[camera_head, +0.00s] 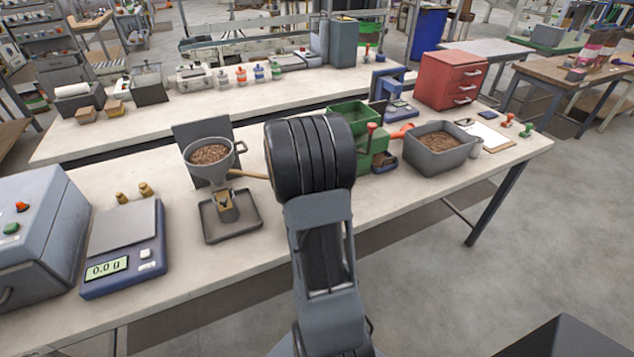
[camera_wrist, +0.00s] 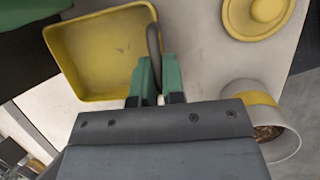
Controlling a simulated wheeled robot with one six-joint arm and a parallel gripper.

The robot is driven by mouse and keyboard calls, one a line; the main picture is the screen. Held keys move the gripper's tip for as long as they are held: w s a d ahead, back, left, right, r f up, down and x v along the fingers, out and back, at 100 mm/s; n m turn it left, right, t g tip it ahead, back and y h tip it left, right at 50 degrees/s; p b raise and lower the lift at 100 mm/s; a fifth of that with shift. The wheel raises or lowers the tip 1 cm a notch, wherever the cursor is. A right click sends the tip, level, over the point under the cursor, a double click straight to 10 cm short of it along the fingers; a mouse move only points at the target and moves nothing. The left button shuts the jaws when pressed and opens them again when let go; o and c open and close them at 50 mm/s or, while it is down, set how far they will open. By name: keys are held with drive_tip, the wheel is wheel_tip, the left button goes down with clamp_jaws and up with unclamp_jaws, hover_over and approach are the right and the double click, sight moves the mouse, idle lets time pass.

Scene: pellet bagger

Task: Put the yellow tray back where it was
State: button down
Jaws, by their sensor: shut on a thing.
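The yellow tray (camera_wrist: 95,55) shows in the left half of the wrist view. It is shallow, with a raised rim, and its inside looks empty. A dark curved handle stands at its right side. My gripper (camera_wrist: 157,68), with green fingers, is shut on this handle. Part of the tray's near right side is hidden by the fingers. I cannot tell how high the tray is above what lies below it. In the head view my arm hides the gripper, and the tray does not show.
In the wrist view a round yellow lid-like thing (camera_wrist: 258,15) and a yellow-banded pot of pellets (camera_wrist: 280,125) are at right. In the head view the bench (camera_head: 150,320) holds a scale (camera_head: 125,245), a funnel stand (camera_head: 225,215), a green machine (camera_head: 372,145) and a grey pellet bin (camera_head: 440,160).

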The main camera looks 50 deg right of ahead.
drive_tip(key=d+p, duration=0.1)
drive_tip(key=d, duration=0.4)
drive_tip(key=shift+w, duration=0.1)
drive_tip(key=shift+d+f+p, duration=0.3)
drive_tip(key=shift+f+p, duration=0.05)
drive_tip(key=shift+p, duration=0.05)
drive_tip(key=shift+f, duration=0.2)
drive_tip(key=c, duration=1.2)
unclamp_jaws()
drive_tip(key=shift+b, duration=0.3)
